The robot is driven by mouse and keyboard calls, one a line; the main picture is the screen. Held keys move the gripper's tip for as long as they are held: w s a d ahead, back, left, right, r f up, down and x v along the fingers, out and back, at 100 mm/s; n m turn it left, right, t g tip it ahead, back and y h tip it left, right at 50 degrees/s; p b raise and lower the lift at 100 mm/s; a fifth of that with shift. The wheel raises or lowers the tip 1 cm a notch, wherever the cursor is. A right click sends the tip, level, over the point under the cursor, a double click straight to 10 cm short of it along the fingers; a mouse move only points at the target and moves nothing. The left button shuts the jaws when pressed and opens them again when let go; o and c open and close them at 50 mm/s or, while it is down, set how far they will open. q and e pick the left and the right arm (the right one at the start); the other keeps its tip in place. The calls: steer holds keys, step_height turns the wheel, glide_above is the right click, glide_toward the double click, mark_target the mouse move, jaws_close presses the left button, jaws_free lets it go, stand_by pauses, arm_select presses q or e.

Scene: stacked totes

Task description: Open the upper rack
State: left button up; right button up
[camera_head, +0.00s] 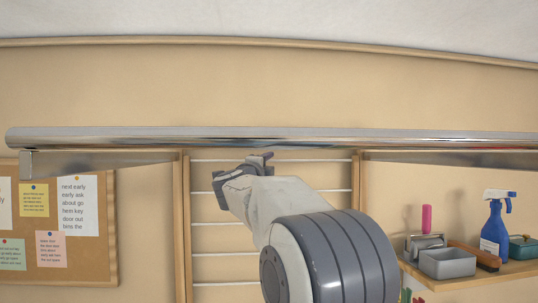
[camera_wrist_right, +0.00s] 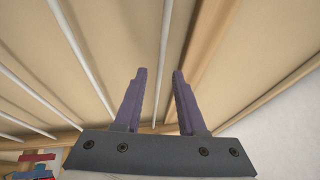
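A long shiny metal bar (camera_head: 270,138) spans the head view from left to right, with flat metal pieces below it at both sides. Behind it, a wooden frame with white horizontal rods (camera_head: 215,255) stands against the wall. I cannot tell which of these is the upper rack. My right gripper (camera_head: 262,158) is just below the middle of the bar, in front of the rods. In the right wrist view its two purple-grey fingers (camera_wrist_right: 159,75) are apart with nothing between them; white rods (camera_wrist_right: 82,55) and wooden beams show beyond. My left gripper is not in view.
A wooden shelf (camera_head: 470,280) at right holds a blue spray bottle (camera_head: 495,230), a grey tray (camera_head: 447,263), a brush and a green pot (camera_head: 523,247). A cork board (camera_head: 105,240) with notes hangs at left. Red and blue items (camera_wrist_right: 35,165) show in the wrist view.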

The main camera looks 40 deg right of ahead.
steer(key=shift+p+x, duration=0.3)
steer(key=shift+x, duration=0.8)
jaws_close()
steer(key=shift+a, duration=0.1)
stand_by(0.6)
